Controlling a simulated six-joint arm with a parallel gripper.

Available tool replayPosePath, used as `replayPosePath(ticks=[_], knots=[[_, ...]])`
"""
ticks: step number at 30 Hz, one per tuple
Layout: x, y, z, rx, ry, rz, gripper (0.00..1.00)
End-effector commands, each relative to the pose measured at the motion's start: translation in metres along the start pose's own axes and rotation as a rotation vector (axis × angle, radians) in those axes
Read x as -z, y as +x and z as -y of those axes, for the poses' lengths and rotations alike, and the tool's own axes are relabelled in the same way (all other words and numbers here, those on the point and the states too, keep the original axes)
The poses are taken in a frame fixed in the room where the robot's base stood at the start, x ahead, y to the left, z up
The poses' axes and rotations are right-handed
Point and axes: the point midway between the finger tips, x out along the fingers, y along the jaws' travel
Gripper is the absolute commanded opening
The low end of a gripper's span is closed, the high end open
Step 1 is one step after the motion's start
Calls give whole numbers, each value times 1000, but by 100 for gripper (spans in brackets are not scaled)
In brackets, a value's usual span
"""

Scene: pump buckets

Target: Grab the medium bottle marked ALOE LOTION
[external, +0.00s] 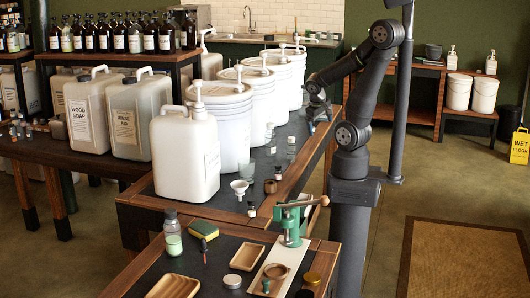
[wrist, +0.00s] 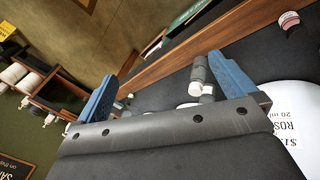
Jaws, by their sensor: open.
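My gripper (external: 318,118) is over the far right side of the dark worktop, beside the white pump buckets. In the wrist view, its two blue-padded fingers (wrist: 163,67) stand wide apart with nothing held between them. A small bottle with a pale cap (wrist: 199,72) shows near the right finger, apparently beyond it.
White pump buckets (external: 264,94) line the worktop left of my arm. A large white jug (external: 184,160) stands at the front. A green-filled bottle (external: 173,236), a sponge (external: 204,230) and a green press (external: 291,222) are on the nearer table. A labelled white surface (wrist: 280,122) lies close right.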

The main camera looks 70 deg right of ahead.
Motion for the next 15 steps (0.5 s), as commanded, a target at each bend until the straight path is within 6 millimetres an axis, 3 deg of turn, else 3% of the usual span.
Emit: replayPosePath(ticks=[1, 5, 15], knots=[[0, 0, 0, 0, 0, 0, 98], [0, 0, 0, 0, 0, 0, 75], [7, -3, -4, 2, 30, -16, 75]])
